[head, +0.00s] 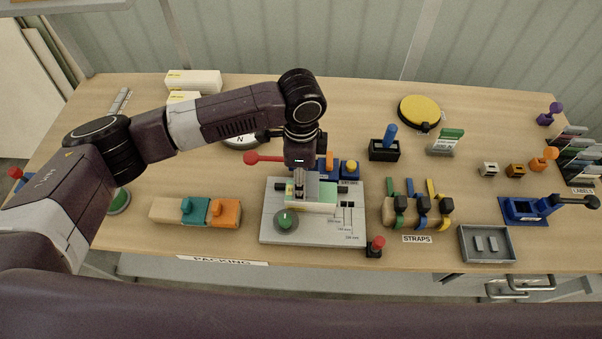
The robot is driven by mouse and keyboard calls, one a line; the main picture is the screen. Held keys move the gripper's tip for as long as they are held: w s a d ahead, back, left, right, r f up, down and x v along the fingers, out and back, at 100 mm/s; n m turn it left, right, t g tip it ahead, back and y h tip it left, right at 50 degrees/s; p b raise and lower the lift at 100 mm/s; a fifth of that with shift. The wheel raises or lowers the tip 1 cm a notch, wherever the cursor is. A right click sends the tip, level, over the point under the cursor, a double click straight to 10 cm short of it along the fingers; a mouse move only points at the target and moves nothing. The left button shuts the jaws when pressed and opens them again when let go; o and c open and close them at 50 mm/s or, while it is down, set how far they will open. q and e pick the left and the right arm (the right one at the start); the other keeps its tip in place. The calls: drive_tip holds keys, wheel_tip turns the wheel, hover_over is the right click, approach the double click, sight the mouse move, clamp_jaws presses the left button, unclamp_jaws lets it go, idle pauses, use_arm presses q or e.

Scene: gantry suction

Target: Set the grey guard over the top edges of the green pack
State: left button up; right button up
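The green pack (312,203), pale on top with green showing, lies on a light grey board (350,225) at the middle front of the table. My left gripper (299,190) points straight down over the left part of the pack. Its fingers are small and close together, and I cannot tell whether they hold something. A grey piece (327,190), perhaps the grey guard, shows at the pack's top beside the fingers. Whether it rests on the pack's edges is too small to tell. My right gripper is not in view.
A green round button (286,221) sits on the board's front left. A red-knobbed lever (375,246) stands at its right corner. Straps (420,208) and a grey tray (487,244) with two small grey pieces lie to the right. Wooden, teal and orange blocks (195,211) lie left.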

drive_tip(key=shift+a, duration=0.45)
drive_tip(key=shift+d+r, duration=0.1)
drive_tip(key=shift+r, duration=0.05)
use_arm(q)
drive_tip(key=shift+p, duration=0.5)
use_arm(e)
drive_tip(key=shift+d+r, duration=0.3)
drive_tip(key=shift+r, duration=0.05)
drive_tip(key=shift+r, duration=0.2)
use_arm(q)
drive_tip(key=shift+p, duration=0.45)
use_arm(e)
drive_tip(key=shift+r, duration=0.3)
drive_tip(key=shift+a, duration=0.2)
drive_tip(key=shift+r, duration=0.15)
